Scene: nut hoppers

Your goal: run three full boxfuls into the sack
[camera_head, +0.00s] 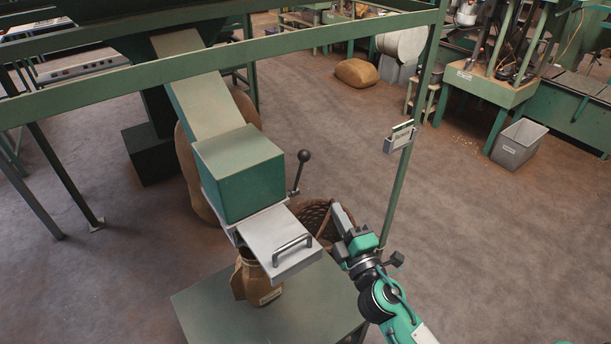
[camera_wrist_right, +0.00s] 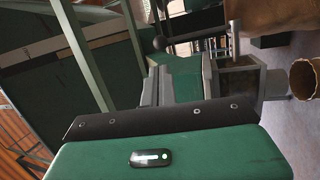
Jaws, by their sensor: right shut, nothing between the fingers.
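The green measuring box (camera_head: 240,172) sits under a sloping chute (camera_head: 205,100). A grey metal slide plate (camera_head: 277,233) with a bar handle (camera_head: 293,247) sticks out from its front. My right gripper (camera_head: 342,216) is shut and empty, right of the plate and apart from the lever. My left gripper is out of view. The box's contents are hidden.
A green table (camera_head: 315,305) bears the sack. A wicker basket (camera_head: 312,214) is behind my right gripper. A green post (camera_head: 407,165) with a card holder (camera_head: 399,138) rises at right. A grey bin (camera_head: 517,145) stands farther off. Open floor lies to the right.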

